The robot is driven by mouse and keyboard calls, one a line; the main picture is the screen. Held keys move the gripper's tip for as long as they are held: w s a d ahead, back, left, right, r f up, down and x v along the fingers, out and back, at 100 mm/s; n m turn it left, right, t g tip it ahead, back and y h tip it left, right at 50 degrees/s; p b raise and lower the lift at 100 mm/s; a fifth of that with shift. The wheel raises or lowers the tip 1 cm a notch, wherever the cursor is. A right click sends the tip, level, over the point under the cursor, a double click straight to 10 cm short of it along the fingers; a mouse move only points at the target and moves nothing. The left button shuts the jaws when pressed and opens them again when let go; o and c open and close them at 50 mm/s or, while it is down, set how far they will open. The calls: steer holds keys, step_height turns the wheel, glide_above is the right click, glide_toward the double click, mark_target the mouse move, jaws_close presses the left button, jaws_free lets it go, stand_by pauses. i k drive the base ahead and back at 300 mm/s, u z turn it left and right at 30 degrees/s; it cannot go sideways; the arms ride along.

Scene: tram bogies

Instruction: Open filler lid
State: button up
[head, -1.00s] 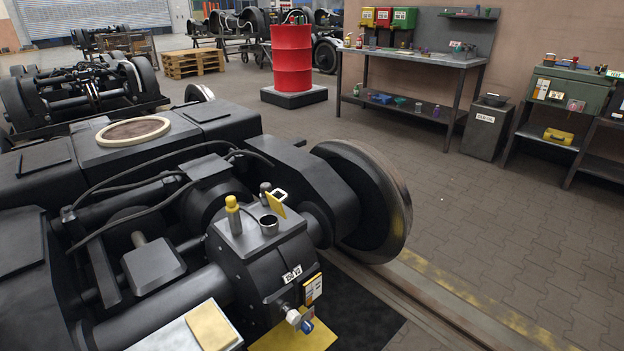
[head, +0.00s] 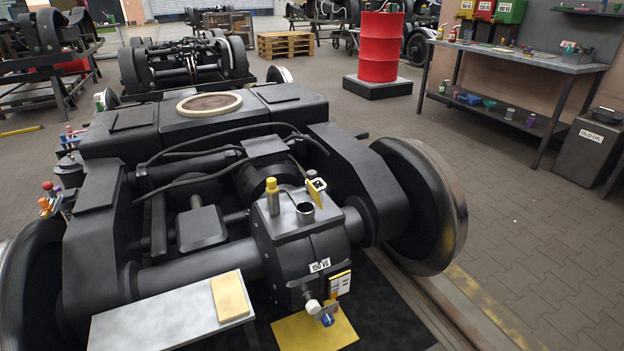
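The gearbox (head: 290,250) is a black block on the bogie axle with a small label on its front. A short round filler neck (head: 305,212) stands on its top, and its dark mouth shows uncovered. A yellow flap (head: 315,194), seemingly the filler lid, stands tilted up just behind and right of the neck, with a pale ring-shaped part at its top. A yellow-topped plug or cap (head: 272,190) stands to the left of the neck. My gripper is not in view.
A grey table (head: 165,318) with a yellow cloth or pad (head: 230,296) stands in front left of the gearbox. Wheels (head: 425,205) flank the bogie. A red drum (head: 380,48), a workbench (head: 520,60) and a bin (head: 590,150) stand behind. The paved floor at right is clear.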

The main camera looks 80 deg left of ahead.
mark_target(315, 192)
steer(key=u, duration=2.35)
steer(key=i, duration=1)
steer(key=z, duration=0.05)
